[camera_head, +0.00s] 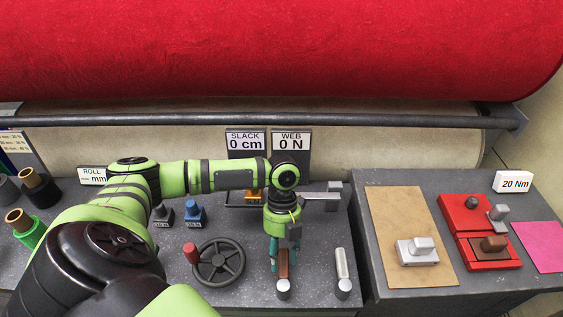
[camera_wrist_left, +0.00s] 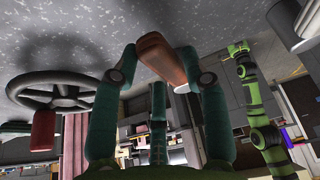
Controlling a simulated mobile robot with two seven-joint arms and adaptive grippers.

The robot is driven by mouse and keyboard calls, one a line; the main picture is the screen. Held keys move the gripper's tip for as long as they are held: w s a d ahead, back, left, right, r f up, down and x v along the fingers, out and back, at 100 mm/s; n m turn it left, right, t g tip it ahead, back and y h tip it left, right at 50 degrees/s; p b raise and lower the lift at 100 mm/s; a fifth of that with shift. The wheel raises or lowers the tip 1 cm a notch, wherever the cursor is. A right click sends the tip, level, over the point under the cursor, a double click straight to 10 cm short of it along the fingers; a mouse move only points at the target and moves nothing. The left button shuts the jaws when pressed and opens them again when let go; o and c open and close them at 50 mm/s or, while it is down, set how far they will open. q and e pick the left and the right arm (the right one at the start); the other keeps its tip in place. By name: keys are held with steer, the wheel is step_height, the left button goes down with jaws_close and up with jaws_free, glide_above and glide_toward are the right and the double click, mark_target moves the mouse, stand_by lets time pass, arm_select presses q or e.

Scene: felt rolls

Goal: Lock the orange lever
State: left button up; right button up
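The orange lever (camera_head: 283,263), brownish orange in this light, stands on a round pale pivot at the front of the grey bench. In the left wrist view the lever (camera_wrist_left: 162,58) lies between the teal fingertips. My left gripper (camera_head: 281,258) points down over the lever, with fingers beside it. In the left wrist view the fingers (camera_wrist_left: 160,58) are spread, with a small gap at the left finger; contact at the right finger cannot be told. My right gripper is not seen in the head view.
A grey lever (camera_head: 342,268) stands just right of the orange one. A black handwheel (camera_head: 218,262) with a red knob is close on the left. A side table (camera_head: 400,292) holds a tan board and red blocks. A large red roll (camera_head: 280,50) spans the back.

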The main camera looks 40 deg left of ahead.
arm_select(q)
steer(key=shift+w+r, duration=0.15)
steer(key=v, duration=1.1)
steer(key=shift+r, duration=0.4)
